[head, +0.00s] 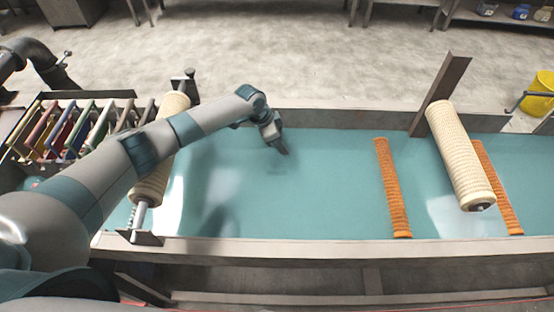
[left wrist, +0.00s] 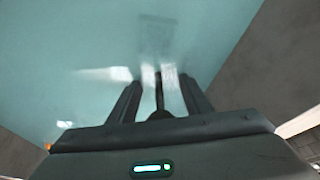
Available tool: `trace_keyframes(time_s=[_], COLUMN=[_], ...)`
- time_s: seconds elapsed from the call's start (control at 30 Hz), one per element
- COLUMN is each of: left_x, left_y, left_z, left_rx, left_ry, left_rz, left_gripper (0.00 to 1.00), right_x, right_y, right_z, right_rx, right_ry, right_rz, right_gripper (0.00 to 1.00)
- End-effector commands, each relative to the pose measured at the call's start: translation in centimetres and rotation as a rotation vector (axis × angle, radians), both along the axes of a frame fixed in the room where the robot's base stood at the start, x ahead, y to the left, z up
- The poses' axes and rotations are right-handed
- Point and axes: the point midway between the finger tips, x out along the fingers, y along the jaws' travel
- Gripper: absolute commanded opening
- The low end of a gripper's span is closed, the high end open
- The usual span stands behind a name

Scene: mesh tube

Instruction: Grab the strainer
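Two orange, ribbed mesh tubes lie on the teal surface at the right of the head view. The nearer-to-centre tube (head: 393,190) lies in the open, and the other tube (head: 508,212) is partly hidden behind a cream roller. I cannot tell which one is called the strainer. My left gripper (head: 280,148) is over the teal surface, well left of both tubes. In the left wrist view the left gripper (left wrist: 160,82) has its fingers apart, with only teal surface beyond them. My right gripper is not in view.
The teal surface (head: 320,190) is clear between my left gripper and the tubes. A cream roller (head: 460,155) slants over the right part, beside a brown post (head: 440,95). Another cream roller (head: 150,185) is behind my left arm. A rack of coloured bars (head: 70,130) stands far left.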

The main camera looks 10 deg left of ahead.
Motion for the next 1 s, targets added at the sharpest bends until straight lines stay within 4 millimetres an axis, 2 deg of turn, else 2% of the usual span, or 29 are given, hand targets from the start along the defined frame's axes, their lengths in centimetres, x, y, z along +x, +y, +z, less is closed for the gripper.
trace_keyframes(time_s=[0.03, 0.17, 0.2, 0.67, 0.87, 1.0], left_x=[0.0, 0.0, 0.0, 0.0, 0.0, 0.0], left_y=[0.0, 0.0, 0.0, 0.0, 0.0, 0.0], left_z=[0.0, 0.0, 0.0, 0.5, 2.1, 3.9], left_rx=[0.000, 0.000, 0.000, 0.000, -0.001, -0.002], left_ry=[0.000, 0.000, 0.000, -0.001, 0.000, -0.001], left_rz=[0.000, 0.000, 0.000, 0.000, 0.000, 0.000], left_gripper=[0.33, 0.02, 0.00, 0.00, 0.00, 0.00], right_x=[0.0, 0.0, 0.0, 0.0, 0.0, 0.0], right_y=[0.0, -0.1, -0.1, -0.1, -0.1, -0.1], right_z=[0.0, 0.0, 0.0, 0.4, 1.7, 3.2], right_rx=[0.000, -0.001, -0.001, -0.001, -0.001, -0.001], right_ry=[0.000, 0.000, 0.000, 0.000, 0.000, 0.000], right_rz=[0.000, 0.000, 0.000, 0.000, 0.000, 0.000], right_gripper=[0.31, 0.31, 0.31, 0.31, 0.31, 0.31])
